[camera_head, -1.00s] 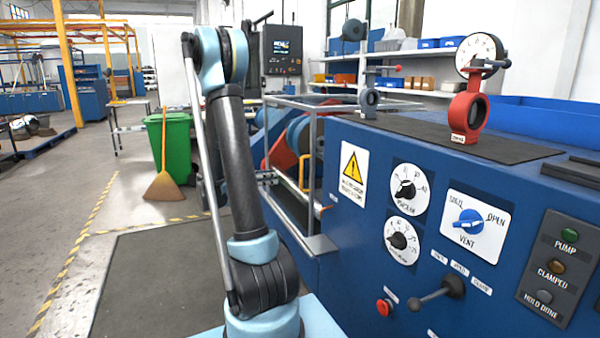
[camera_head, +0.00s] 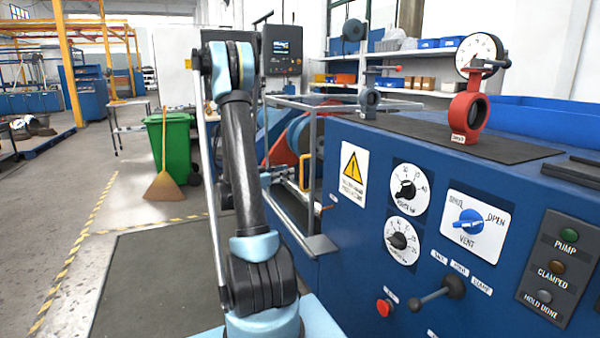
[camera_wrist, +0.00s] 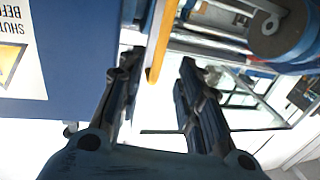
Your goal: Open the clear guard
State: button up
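The clear guard is a see-through panel in a grey metal frame (camera_head: 313,145) at the left end of the blue bench. Its upright yellow handle (camera_head: 304,172) shows beside the frame post. In the wrist view the yellow handle (camera_wrist: 162,42) runs slantwise, just ahead of and between my fingers. My gripper (camera_wrist: 159,62) is open, with a wide gap between its fingertips. The handle does not appear gripped; whether it touches a finger I cannot tell. In the head view my arm partly covers the area left of the guard.
The blue bench (camera_head: 340,255) with dials, a vent knob (camera_head: 468,221) and a lever (camera_head: 437,295) stands right of my arm. A warning sign (camera_head: 353,175) is near the guard. A green bin (camera_head: 178,150) and broom (camera_head: 163,185) stand left. The floor between is clear.

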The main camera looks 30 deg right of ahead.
jog(key=d, duration=0.6)
jog(key=w+d, duration=0.1)
jog(key=d, duration=0.1)
jog(key=shift+w+d, duration=0.1)
jog(key=shift+d, duration=0.3)
jog(key=shift+c, duration=0.3)
grip_shut()
